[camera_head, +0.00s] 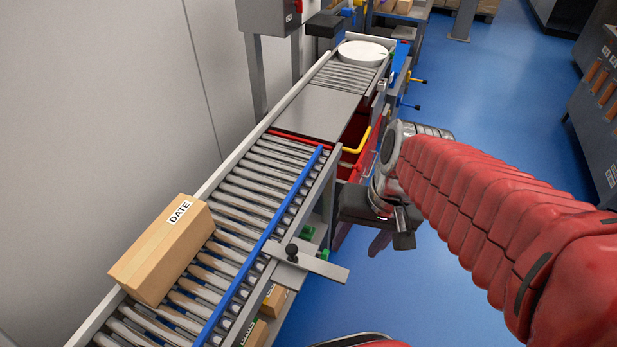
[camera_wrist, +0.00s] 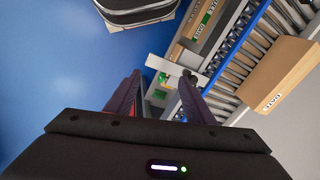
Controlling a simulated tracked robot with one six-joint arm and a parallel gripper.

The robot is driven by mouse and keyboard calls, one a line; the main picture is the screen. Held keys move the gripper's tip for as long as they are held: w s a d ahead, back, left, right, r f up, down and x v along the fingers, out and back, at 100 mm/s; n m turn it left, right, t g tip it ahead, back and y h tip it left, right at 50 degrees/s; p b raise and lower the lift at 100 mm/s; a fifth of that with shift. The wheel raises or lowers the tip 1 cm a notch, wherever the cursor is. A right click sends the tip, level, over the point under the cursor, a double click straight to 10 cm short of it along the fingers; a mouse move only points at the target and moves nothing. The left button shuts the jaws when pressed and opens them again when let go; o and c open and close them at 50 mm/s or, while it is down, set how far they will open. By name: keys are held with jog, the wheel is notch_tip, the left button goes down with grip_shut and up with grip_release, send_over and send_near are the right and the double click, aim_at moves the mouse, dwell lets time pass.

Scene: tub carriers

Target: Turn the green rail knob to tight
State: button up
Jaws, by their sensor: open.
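Small green parts (camera_head: 324,255) show beside and under a grey bracket plate (camera_head: 318,266) at the conveyor's near right side. One of them may be the green rail knob; its shape and setting are too small to tell. A black ball knob (camera_head: 291,250) stands on the plate, by the blue guide rail (camera_head: 265,240). In the wrist view, green parts (camera_wrist: 161,77) show beyond the fingers, near the plate (camera_wrist: 170,67). My gripper (camera_wrist: 160,82) is open and empty, its two dark fingers apart. In the head view my gripper (camera_head: 378,238) hangs right of the conveyor, apart from the bracket.
A brown box marked DATE (camera_head: 162,250) lies on the rollers, left of the blue rail. Further boxes (camera_head: 273,302) sit beneath the conveyor. A red tub (camera_head: 357,140) with a yellow handle is beyond. Blue floor (camera_head: 420,285) to the right is clear.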

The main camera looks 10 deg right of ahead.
notch_tip(320, 180, up, 7)
jog(key=a+n+t+h, duration=0.1)
jog(key=a+n+t, duration=0.1)
jog(key=n+t, duration=0.1)
jog(key=shift+s+r+n+t+h, duration=0.2)
jog(key=shift+s+n+t+h, duration=0.15)
jog(key=shift+t, duration=0.25)
jog(key=shift+w, duration=0.1)
jog(key=shift+c, duration=0.2)
